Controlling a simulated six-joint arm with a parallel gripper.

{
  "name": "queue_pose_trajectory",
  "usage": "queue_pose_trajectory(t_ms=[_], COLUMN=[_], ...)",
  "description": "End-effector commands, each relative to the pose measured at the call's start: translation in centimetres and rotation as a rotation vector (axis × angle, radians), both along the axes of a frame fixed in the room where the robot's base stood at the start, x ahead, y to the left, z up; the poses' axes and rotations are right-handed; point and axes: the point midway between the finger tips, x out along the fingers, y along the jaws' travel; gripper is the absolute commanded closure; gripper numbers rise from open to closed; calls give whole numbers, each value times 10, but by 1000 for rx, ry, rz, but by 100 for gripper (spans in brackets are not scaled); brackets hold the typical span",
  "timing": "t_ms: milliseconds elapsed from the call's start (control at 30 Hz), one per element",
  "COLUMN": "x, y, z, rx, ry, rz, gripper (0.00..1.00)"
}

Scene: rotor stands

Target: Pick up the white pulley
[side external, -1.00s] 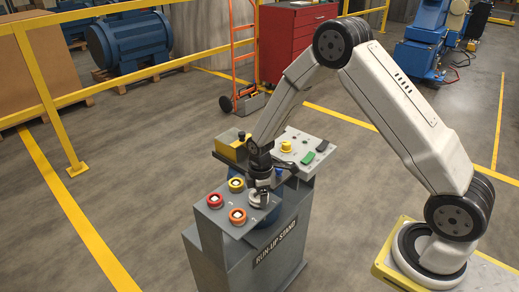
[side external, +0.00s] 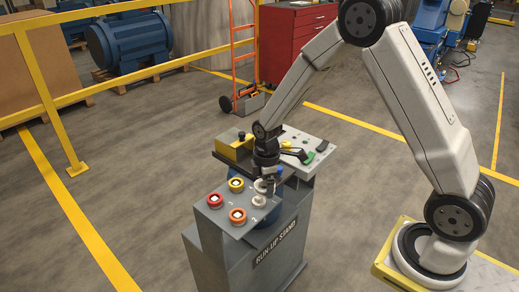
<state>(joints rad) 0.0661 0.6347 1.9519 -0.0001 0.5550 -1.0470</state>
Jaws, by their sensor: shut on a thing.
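The white pulley (side external: 260,186) is in the jaws of my gripper (side external: 266,184), which points down over the right side of the run-up stand's grey top plate (side external: 222,217). The pulley looks raised above a pale round post or seat (side external: 259,201) on the plate. My gripper hides part of the pulley, and the gap beneath it is small in this view.
A red pulley (side external: 215,200), an orange pulley (side external: 237,216) and a yellow pulley (side external: 236,185) sit close by on the same plate. Behind my gripper are a yellow box (side external: 234,148) and a control panel with a green switch (side external: 308,157).

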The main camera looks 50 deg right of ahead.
Motion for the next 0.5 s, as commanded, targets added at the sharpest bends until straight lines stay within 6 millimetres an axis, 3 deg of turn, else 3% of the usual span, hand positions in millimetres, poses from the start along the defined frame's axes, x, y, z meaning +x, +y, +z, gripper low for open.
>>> queue_pose_trajectory(t_ms=[233,500], x=[-24,-65], y=[1,3], z=[32,51], rx=[0,0], ry=[-4,-2], rz=[0,0], gripper=[88,88])
